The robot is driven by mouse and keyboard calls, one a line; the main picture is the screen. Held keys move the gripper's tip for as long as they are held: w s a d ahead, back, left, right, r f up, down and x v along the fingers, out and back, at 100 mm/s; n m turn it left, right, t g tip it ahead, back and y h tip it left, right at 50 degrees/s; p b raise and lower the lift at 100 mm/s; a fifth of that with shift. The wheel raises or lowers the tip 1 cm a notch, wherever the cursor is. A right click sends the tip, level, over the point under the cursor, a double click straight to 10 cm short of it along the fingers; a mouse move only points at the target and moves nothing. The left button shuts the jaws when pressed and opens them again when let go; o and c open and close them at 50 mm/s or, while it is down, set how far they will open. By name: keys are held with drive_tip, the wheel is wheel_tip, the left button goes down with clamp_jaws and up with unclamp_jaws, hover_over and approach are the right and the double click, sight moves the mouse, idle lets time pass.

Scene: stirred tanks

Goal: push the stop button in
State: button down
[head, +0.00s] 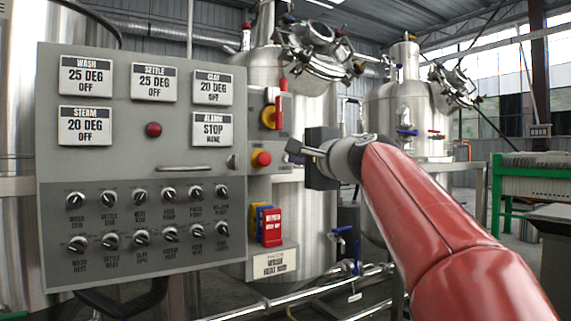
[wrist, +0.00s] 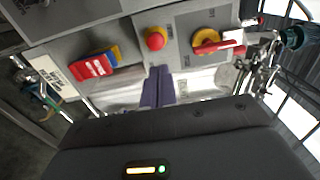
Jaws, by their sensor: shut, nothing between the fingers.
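The stop button (head: 261,159) is a red mushroom head on a yellow collar, on the grey side panel right of the main cabinet. It also shows in the wrist view (wrist: 156,40), near the top middle. My gripper (head: 293,150) is shut and empty, a little to the right of the button in the head view. In the wrist view my closed fingers (wrist: 158,86) point up at the button, with a visible gap between their tips and its image. I cannot tell the exact depth between them. The button's face is unobstructed in both views.
A red-handled rotary switch on yellow (head: 270,116) sits just above the button. Red, blue and yellow tags (head: 270,227) hang below it. The cabinet (head: 140,85) carries several displays, knobs and a separate red dome (head: 153,129). Steel tanks (head: 395,105) and pipes stand behind.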

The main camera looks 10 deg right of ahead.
drive_tip(key=shift+v, duration=1.15)
drive_tip(key=s+f+n+g+h+p, duration=0.2)
drive_tip(key=s+f+n+g, duration=0.2)
drive_tip(key=s+f, duration=0.5)
drive_tip(key=s+a+f+n+g+h+p, duration=0.1)
drive_tip(key=s+f+n+g+p, duration=0.2)
drive_tip(key=s+f, duration=0.7)
drive_tip(key=s+a+f+n+g+h+p, duration=0.1)
drive_tip(key=s+f+n+g, duration=0.3)
drive_tip(key=f, duration=1.4)
drive_tip(key=s+n+h+p, duration=0.1)
drive_tip(key=s+n, duration=0.2)
drive_tip(key=s, duration=0.2)
drive_tip(key=shift+s+a+g+h, duration=0.15)
drive_tip(key=shift+s+g+h, duration=0.15)
drive_tip(key=shift+s+g, duration=0.1)
drive_tip(key=shift+w+a+r, duration=0.1)
